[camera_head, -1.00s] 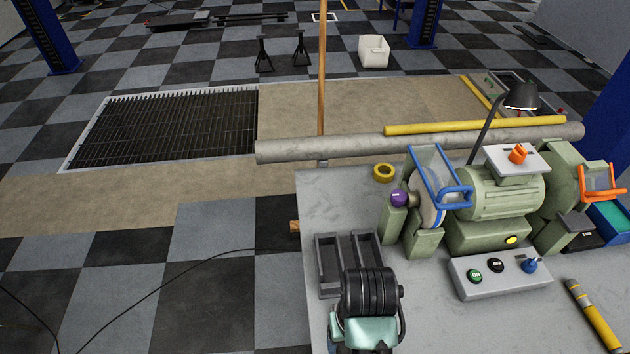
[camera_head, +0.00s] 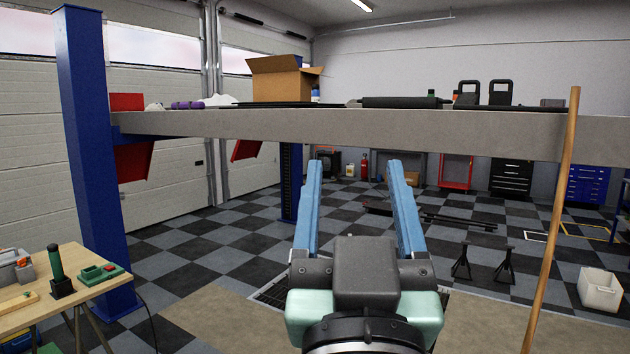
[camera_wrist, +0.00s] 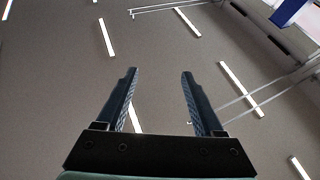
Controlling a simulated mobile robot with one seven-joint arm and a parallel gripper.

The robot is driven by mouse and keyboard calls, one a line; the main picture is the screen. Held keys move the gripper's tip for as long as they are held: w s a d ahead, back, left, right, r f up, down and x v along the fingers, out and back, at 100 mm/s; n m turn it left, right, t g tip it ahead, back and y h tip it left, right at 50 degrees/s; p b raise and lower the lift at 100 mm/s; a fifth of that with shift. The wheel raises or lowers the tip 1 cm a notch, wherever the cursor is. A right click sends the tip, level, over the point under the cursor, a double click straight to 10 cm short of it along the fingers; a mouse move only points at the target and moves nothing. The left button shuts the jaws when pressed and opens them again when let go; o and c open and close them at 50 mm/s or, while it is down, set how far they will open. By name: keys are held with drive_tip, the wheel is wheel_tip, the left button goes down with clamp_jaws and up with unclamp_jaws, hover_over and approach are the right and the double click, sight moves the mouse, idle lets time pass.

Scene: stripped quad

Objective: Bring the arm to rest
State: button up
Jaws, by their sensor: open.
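My gripper (camera_head: 354,205) is raised in front of the head camera, its two blue fingers pointing up and spread apart. Nothing is between them. In the wrist view my gripper (camera_wrist: 158,90) also shows open and empty, with the grey ceiling and its strip lights (camera_wrist: 106,37) behind it. The lower part of my arm is out of the head view.
A long grey raised beam (camera_head: 370,128) on a blue post (camera_head: 90,160) crosses the view, with a cardboard box (camera_head: 278,82) on top. A wooden pole (camera_head: 553,220) stands at right. A wooden table (camera_head: 55,283) is at lower left.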

drive_tip(key=s+a+r+t+y, duration=0.2)
drive_tip(key=s+a+r+t, duration=0.1)
drive_tip(key=s+r, duration=0.3)
drive_tip(key=shift+s+a+r+n+t, duration=0.3)
drive_tip(key=shift+s+a+r+n, duration=0.1)
drive_tip(key=shift+r, duration=0.45)
